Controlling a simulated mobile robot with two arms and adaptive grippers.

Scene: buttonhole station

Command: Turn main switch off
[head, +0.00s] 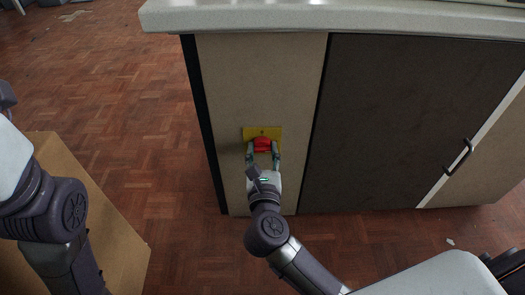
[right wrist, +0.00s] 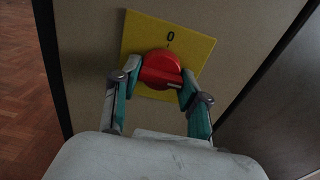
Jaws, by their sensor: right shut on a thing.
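The main switch is a round red knob (head: 262,143) on a yellow plate (head: 272,130) on the beige front panel of the cabinet. In the right wrist view the red knob (right wrist: 160,66) shows large, and the yellow plate (right wrist: 195,46) carries a dark 0 above it. A pale mark on the knob lies at its lower right, away from the 0. My right gripper (head: 263,150) is shut on the knob, with one finger on each side; the right wrist view shows its fingers (right wrist: 160,77) too. My left arm shows at the left edge; its gripper is out of view.
A pale countertop (head: 350,18) overhangs the cabinet. A dark door (head: 400,120) with a black handle (head: 458,158) is right of the panel. A brown box-like surface (head: 115,235) stands at lower left. Brick-patterned floor (head: 100,90) is open to the left.

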